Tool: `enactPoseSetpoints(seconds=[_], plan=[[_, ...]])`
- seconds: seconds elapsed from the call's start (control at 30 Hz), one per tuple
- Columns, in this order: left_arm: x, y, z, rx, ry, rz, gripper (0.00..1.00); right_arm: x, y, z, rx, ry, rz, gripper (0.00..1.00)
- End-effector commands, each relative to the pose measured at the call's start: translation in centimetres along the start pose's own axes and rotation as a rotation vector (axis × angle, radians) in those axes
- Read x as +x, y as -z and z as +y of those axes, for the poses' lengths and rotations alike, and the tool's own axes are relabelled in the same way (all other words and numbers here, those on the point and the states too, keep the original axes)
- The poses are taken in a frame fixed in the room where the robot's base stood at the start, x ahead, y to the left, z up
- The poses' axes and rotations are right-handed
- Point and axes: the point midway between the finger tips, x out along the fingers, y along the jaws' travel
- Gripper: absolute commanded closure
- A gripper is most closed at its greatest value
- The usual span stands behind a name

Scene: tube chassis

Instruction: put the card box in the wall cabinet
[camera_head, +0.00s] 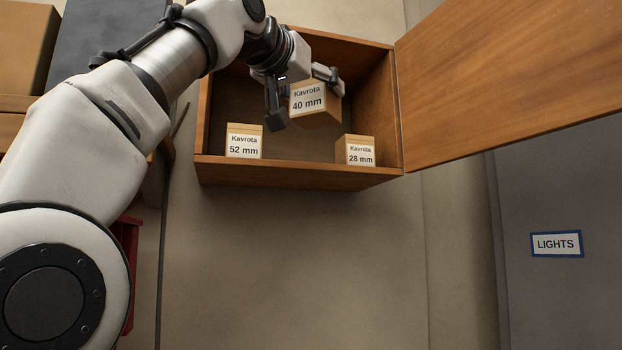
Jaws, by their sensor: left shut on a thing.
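The wooden wall cabinet (300,172) hangs on the wall at the upper middle. Its door (510,80) stands open to the right. My left gripper (304,98) is at the cabinet's opening, shut on a card box (321,114) labelled "Kavrota 40 mm". The held box is tilted and above the cabinet floor, between two other boxes. I cannot tell exactly how deep inside it is. Part of the held box is hidden by the gripper. My right gripper is not in view.
A "Kavrota 52 mm" box (244,141) stands at the cabinet's left, and a smaller "Kavrota 28 mm" box (356,151) at its right. The cabinet floor between them looks clear. A grey panel with a "LIGHTS" sign (556,244) is at the right.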

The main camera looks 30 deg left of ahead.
Motion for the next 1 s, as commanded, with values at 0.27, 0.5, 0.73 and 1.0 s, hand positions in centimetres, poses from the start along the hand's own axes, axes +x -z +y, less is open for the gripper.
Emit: enactPoseSetpoints(seconds=[0.27, 0.5, 0.73, 1.0], plan=[[5.9, 0.7, -3.0, -0.003, 0.001, -0.007, 0.80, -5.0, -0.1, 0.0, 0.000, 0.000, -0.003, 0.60], [11.6, 0.0, -5.5, -0.002, 0.000, -0.004, 0.80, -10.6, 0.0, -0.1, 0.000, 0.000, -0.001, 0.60], [14.3, -1.4, -6.6, 0.000, 0.001, -0.001, 0.80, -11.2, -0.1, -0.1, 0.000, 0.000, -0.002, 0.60], [14.0, -4.8, -6.5, 0.000, 0.000, 0.001, 0.80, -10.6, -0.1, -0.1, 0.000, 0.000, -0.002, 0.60]])
